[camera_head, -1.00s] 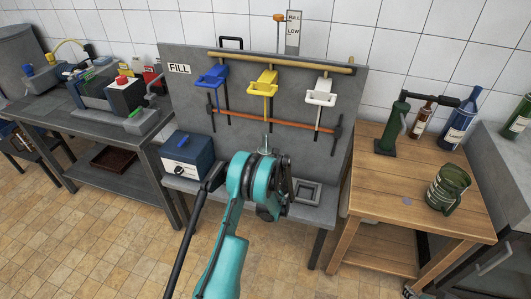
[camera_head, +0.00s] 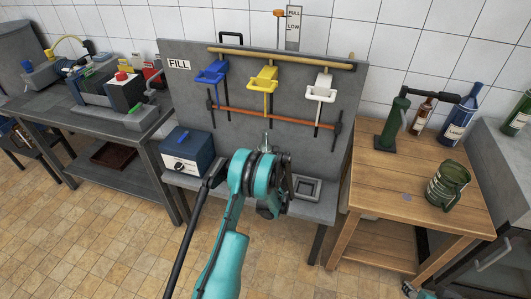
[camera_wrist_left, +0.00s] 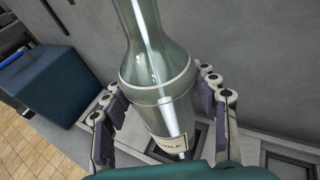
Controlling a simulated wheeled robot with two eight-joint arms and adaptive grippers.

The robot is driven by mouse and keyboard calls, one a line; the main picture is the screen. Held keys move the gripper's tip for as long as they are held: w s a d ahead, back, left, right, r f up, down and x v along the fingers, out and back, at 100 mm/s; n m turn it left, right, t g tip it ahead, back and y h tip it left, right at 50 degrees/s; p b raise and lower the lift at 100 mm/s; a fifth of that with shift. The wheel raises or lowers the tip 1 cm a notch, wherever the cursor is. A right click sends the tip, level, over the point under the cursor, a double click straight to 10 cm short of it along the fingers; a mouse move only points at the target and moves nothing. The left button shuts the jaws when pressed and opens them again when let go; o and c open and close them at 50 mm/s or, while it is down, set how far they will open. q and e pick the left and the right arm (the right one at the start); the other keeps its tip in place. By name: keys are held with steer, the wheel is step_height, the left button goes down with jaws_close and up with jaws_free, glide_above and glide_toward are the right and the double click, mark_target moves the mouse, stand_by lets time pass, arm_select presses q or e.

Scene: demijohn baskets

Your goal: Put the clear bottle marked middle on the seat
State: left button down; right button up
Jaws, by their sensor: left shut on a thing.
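The clear bottle (camera_wrist_left: 158,75) stands between the two fingers of my left gripper (camera_wrist_left: 160,92), which is shut on its body. Its label shows only the letters "DLE" low in the left wrist view. In the head view only its top (camera_head: 267,140) shows above my teal wrist, and the left gripper is mostly hidden behind that wrist. A grey square seat (camera_head: 306,188) with a dark recess is on the bench to the right of the gripper. Another dark recess shows behind and below the bottle in the left wrist view; I cannot tell whether the bottle touches it. My right gripper is not seen.
A blue box (camera_head: 187,153) with a dial sits on the grey bench, left of my arm. A grey panel behind carries blue, yellow and white taps (camera_head: 321,92) and an orange rail. A wooden table (camera_head: 395,200) with bottles and a green jug stands at right.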

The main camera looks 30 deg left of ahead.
arm_select(q)
steer(key=shift+f, duration=0.3)
steer(key=shift+c, duration=2)
jaws_free()
steer(key=v, duration=0.7)
steer(key=shift+s+d, duration=0.15)
steer(key=shift+s, duration=0.05)
